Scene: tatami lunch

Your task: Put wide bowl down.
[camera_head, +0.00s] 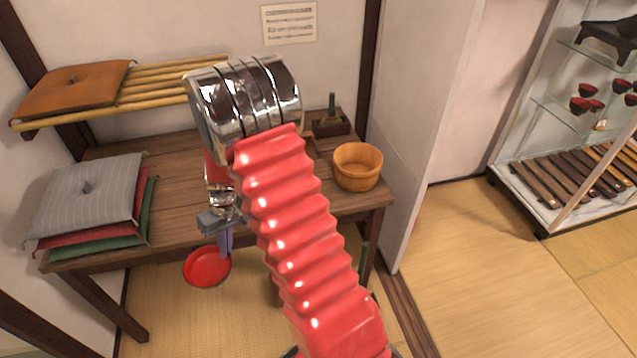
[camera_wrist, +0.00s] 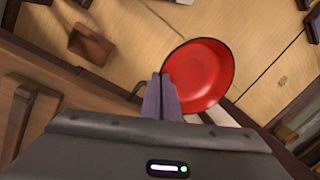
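The wide bowl (camera_head: 207,267) is red, round and shallow, with its inside facing the head camera. It also shows in the wrist view (camera_wrist: 200,75), just past my fingertips. My gripper (camera_head: 226,245) hangs low in front of the wooden table, and its purple fingers are close together. In the wrist view the fingers (camera_wrist: 161,88) meet at the bowl's rim and are shut on it. The bowl is in the air, in front of the table's front edge. My arm hides part of the tabletop.
The wooden table (camera_head: 180,160) holds a stack of cushions (camera_head: 90,195) at left, a wooden tub (camera_head: 357,167) at right and a small tray with a bottle (camera_head: 331,122) behind. Bare tabletop shows left of my arm. A bamboo shelf (camera_head: 165,88) hangs above. A glass display case stands far right.

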